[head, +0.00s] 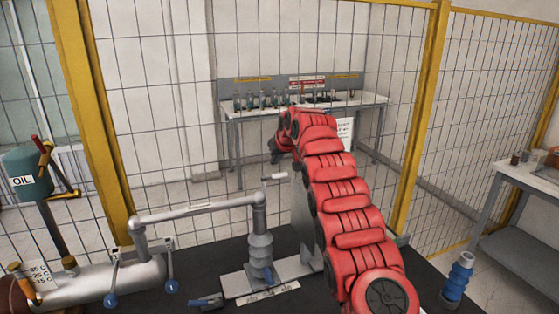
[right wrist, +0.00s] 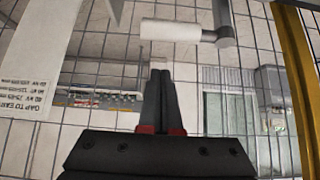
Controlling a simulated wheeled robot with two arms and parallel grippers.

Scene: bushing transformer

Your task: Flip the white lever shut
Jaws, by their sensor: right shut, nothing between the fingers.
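The white lever (head: 273,177) sits at the top of the grey bushing post (head: 261,240) and lies roughly sideways. In the right wrist view its white cylindrical handle (right wrist: 171,30) runs across the top of the picture, joined at its right end to a grey pivot (right wrist: 226,38). My right gripper (head: 274,158) is shut and empty, partly hidden behind my red arm. Its fingertips (right wrist: 161,72) show below the handle in the wrist picture, with a visible gap; they do not appear to touch it. My left gripper is not in view.
A grey pipe (head: 195,210) runs left from the post to a horizontal tank (head: 90,283) with blue-ended handles. A green oil can (head: 27,174) stands at left. A blue ribbed bushing (head: 458,278) stands at right. Mesh fencing (head: 160,110) closes off the back.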

